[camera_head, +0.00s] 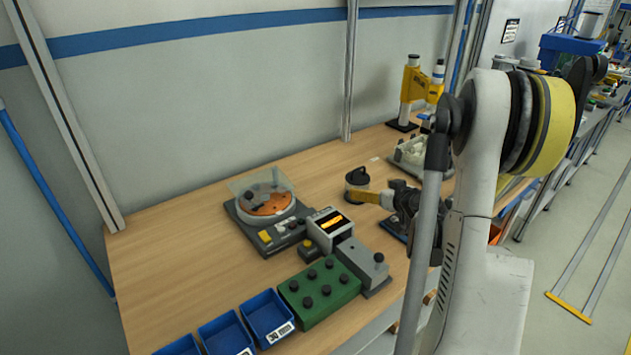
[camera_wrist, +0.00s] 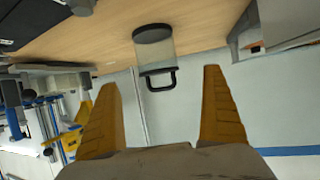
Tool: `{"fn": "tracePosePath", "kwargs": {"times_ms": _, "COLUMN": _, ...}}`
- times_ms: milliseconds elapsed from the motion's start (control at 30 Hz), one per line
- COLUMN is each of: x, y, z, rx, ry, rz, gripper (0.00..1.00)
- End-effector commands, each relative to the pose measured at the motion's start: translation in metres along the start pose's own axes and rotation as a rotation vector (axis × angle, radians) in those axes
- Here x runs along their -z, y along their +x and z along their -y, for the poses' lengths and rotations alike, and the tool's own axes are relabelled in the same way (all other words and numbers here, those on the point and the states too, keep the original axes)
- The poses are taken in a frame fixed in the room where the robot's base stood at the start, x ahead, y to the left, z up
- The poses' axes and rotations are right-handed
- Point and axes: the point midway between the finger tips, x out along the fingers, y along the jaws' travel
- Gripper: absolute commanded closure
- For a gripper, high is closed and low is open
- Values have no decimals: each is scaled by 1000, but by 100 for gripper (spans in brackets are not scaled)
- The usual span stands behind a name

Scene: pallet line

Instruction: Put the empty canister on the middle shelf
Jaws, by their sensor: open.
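A clear canister (camera_head: 357,184) with a dark base, dark top and looped handle stands upright on the wooden workbench. It also shows in the wrist view (camera_wrist: 157,52), upside down in the picture, and its clear wall shows no contents. My gripper (camera_head: 371,196) is open beside the canister in the head view. In the wrist view the yellow fingers (camera_wrist: 159,80) are spread wide, with the canister ahead between them and nothing held. I cannot tell whether a finger touches it. I cannot make out the middle shelf.
The workbench (camera_head: 180,255) holds a round dish device (camera_head: 265,203), a display unit (camera_head: 329,228), a green block with black knobs (camera_head: 319,288) and blue bins (camera_head: 267,315). Behind my arm stand a yellow press (camera_head: 412,88) and a pale tray (camera_head: 410,152).

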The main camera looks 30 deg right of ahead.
Motion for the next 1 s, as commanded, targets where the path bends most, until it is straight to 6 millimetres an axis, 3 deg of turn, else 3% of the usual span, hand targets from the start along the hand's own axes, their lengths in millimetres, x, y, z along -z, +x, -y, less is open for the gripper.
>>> {"fn": "tracePosePath", "kwargs": {"times_ms": 133, "x": -6, "y": 6, "z": -12, "rx": -13, "ry": -2, "rz": -15, "gripper": 3}}
{"fn": "tracePosePath", "kwargs": {"times_ms": 400, "x": -7, "y": 48, "z": -12, "rx": -11, "ry": -2, "rz": -14, "gripper": 3}}
{"fn": "tracePosePath", "kwargs": {"times_ms": 633, "x": -7, "y": 69, "z": -12, "rx": -12, "ry": -2, "rz": -14, "gripper": 3}}
{"fn": "tracePosePath", "kwargs": {"times_ms": 833, "x": -9, "y": 101, "z": -12, "rx": -10, "ry": -3, "rz": -13, "gripper": 3}}
{"fn": "tracePosePath", "kwargs": {"times_ms": 1000, "x": -6, "y": 110, "z": -12, "rx": -12, "ry": -1, "rz": -14, "gripper": 3}}
